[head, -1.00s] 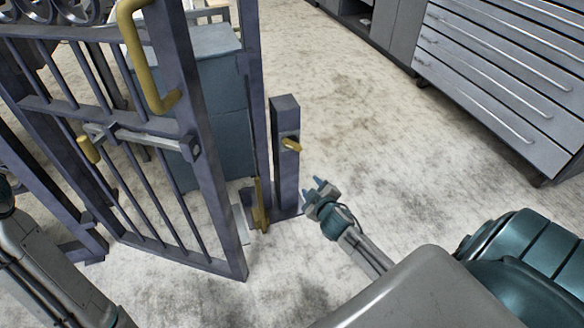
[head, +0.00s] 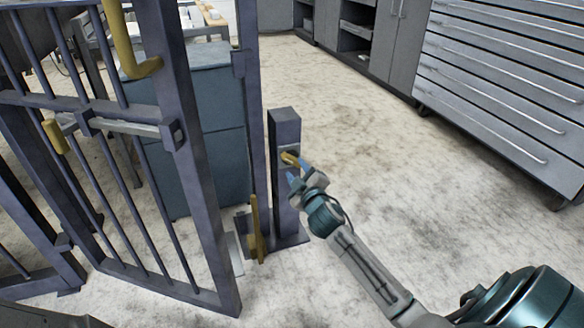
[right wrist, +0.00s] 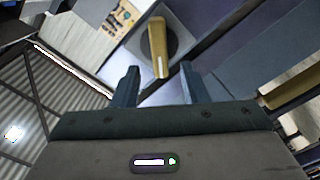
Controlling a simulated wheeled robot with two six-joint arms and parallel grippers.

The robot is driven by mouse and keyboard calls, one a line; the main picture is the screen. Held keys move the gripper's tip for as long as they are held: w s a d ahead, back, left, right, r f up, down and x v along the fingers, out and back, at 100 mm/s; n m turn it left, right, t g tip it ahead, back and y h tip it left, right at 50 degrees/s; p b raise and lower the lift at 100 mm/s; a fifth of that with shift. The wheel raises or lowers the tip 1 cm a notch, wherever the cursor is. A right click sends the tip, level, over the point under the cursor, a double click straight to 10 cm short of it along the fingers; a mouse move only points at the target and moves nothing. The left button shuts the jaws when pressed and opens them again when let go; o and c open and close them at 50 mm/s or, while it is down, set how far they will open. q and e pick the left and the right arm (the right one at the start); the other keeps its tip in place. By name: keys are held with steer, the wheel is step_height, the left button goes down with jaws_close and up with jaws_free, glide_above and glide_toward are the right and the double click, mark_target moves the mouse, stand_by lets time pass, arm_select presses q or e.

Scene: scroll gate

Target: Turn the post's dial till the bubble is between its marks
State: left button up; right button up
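The short dark purple post (head: 284,128) stands upright on a floor plate right of the gate. Its brass dial lever (head: 291,159) sticks out from the face near the top. In the right wrist view the brass lever (right wrist: 157,45) sits on a dark round hub on a grey plate. My right gripper (head: 298,174) is open just in front of the lever. In the wrist view the lever's end lies between the blue fingertips of the gripper (right wrist: 160,74), with a gap on each side. I cannot make out the bubble or its marks. My left gripper is out of view.
The barred metal gate (head: 185,150) with brass handles stands at the left, close to the post. A blue-grey cabinet (head: 203,120) is behind it. Grey drawers (head: 500,75) line the back right. The floor (head: 400,165) between post and drawers is clear.

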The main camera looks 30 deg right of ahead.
mark_target(291, 162)
steer(key=shift+b+x, duration=0.6)
steer(key=shift+x, duration=1.7)
jaws_close()
